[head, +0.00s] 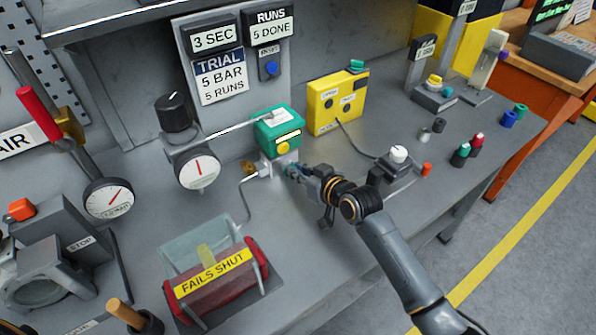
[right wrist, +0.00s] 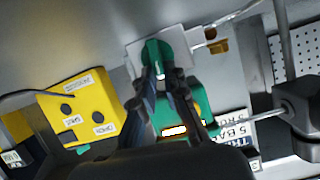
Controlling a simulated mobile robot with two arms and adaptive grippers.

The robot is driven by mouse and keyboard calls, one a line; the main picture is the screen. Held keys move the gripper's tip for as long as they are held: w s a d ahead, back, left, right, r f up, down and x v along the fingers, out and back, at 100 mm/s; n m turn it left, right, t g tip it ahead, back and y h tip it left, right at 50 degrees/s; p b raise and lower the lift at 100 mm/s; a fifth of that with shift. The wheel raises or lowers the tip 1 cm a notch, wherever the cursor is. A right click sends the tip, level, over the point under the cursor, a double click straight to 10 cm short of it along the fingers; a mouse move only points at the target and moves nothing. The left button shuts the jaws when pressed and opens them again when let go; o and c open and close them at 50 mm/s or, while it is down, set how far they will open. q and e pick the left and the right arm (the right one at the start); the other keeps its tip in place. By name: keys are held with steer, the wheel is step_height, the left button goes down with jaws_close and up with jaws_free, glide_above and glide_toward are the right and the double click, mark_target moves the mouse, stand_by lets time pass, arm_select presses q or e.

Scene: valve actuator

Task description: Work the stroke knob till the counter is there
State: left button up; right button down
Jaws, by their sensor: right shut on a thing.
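The counter (head: 272,27) under the RUNS label reads "5 DONE" on the back panel in the head view. A trial card (head: 222,77) beside it reads "5 BAR, 5 RUNS". A green knob (right wrist: 153,54) sits on a pale block (right wrist: 180,50) in the right wrist view; I see no label naming it the stroke knob. My right gripper (head: 291,172) is shut on this knob, just below the green box (head: 279,130). The fingers (right wrist: 161,78) also show in the right wrist view, hiding part of the knob. My left gripper is not in view.
A yellow box (head: 337,101) stands right of the green box. Dial gauges (head: 197,172) and a black knob (head: 174,112) are to the left. A "FAILS SHUT" unit (head: 215,283) stands in front. A white-knobbed control (head: 398,155) and small coloured pieces are on the right of the bench.

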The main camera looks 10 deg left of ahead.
steer(key=m+b, duration=0.1)
steer(key=m+g+y+b, duration=0.1)
steer(key=b, duration=0.1)
steer(key=shift+w+d+f+m, duration=0.35)
steer(key=shift+d+m, duration=0.05)
steer(key=shift+w+d+m+g+y+b, duration=0.15)
steer(key=shift+m+g+y+b, duration=0.15)
steer(key=shift+m+y+b, duration=0.55)
steer(key=shift+r, duration=0.1)
steer(key=c, duration=1.4)
jaws_free()
steer(key=v, duration=1.2)
steer(key=shift+r, duration=0.2)
